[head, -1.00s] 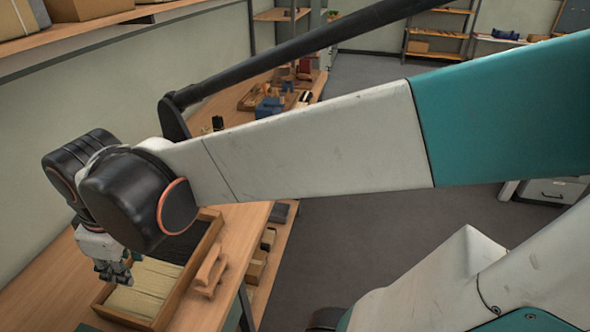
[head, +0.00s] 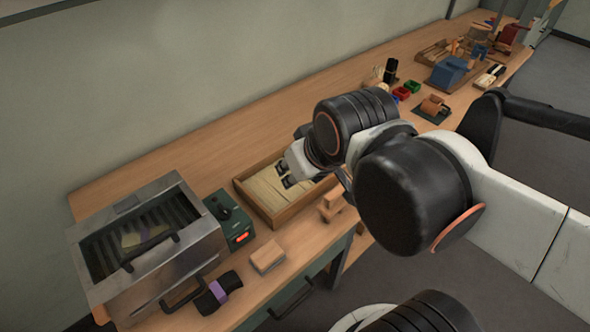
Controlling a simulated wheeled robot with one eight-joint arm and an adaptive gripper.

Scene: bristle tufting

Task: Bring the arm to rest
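My gripper (head: 284,175) hangs from my arm (head: 410,195), which comes in from the right side of the head view. Its fingertips point down and left, over a wooden tray of pale bristle material (head: 266,193) on the workbench. The two dark fingertips look a little apart, with nothing visible between them. I cannot tell how high they are above the tray. My wrist and forearm hide the right part of the tray and some of the bench behind it.
A metal box with a slotted glass top (head: 150,245) stands at the left. A green device (head: 229,220), a tan block (head: 268,256) and a black-and-purple item (head: 219,291) are near it. Blue (head: 449,72) and other small items lie further back. The bench's wall side (head: 200,150) is clear.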

